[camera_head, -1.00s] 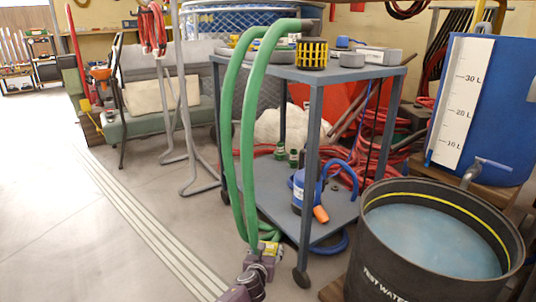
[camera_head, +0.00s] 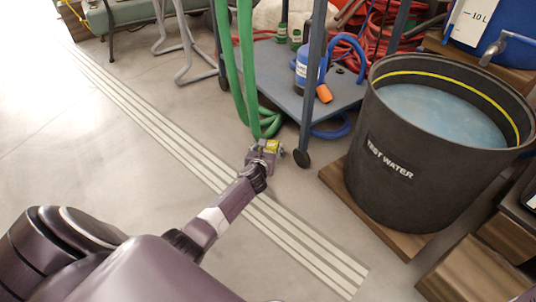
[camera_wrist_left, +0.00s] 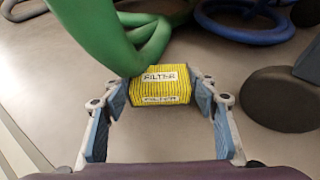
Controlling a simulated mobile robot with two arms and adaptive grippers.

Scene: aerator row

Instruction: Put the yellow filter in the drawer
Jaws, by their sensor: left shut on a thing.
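My left gripper (camera_head: 270,150) is low over the floor, beside the front leg of the blue-grey cart. It is shut on the yellow filter (camera_wrist_left: 160,84), a small ribbed yellow block with a white "FILTER" label. The filter sits between both blue finger pads in the left wrist view. Only a small yellow patch of the filter (camera_head: 272,146) shows in the head view. Green hose (camera_wrist_left: 112,35) hangs just behind the filter; I cannot tell whether they touch. I cannot make out a drawer for certain in either view. My right gripper is not in view.
The cart's lower shelf (camera_head: 283,92) holds a blue pump (camera_head: 308,68). A black caster (camera_head: 302,157) is close right of the gripper. A black "TEST WATER" tub (camera_head: 375,185) stands on a wooden board (camera_head: 345,185). Wooden boxes (camera_head: 480,275) are at lower right. Floor at left is clear.

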